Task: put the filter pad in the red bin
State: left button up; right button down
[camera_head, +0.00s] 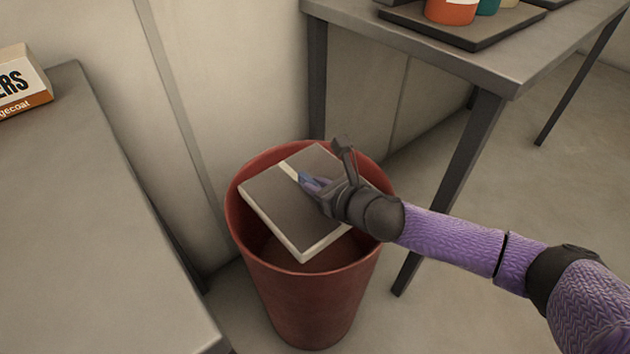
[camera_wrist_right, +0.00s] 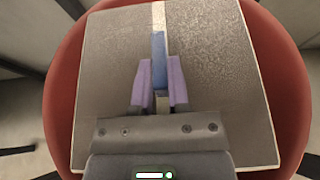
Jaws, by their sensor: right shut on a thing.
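The filter pad (camera_head: 275,200) is a flat, square, grey-brown panel with pale edges and a pale strip across its top. A blue tab (camera_wrist_right: 158,50) stands on that strip. My right gripper (camera_head: 305,181) is shut on the blue tab and holds the pad, tilted, at the mouth of the red bin (camera_head: 305,300). In the right wrist view the pad (camera_wrist_right: 215,60) fills the middle, with the bin's rim (camera_wrist_right: 62,90) around it. I cannot tell whether the pad touches the rim. My left gripper is not in view.
A grey table (camera_head: 90,230) stands at the left with a labelled box (camera_head: 22,82) on it. Another grey table (camera_head: 390,30) at the upper right holds a dark tray (camera_head: 480,38) with several containers. Its leg (camera_head: 455,180) stands right of the bin. A wall is behind.

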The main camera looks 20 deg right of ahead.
jog(key=shift+f, duration=0.5)
jog(key=shift+r, duration=0.1)
jog(key=c, duration=0.5)
grip_release()
jog(key=shift+c, duration=0.2)
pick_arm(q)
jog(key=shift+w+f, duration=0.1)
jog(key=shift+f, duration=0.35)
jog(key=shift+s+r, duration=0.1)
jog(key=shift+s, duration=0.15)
pick_arm(e)
notch_tip(320, 180, up, 7)
jog(key=p, duration=0.7)
jog(key=shift+r, duration=0.3)
jog(key=shift+f, duration=0.35)
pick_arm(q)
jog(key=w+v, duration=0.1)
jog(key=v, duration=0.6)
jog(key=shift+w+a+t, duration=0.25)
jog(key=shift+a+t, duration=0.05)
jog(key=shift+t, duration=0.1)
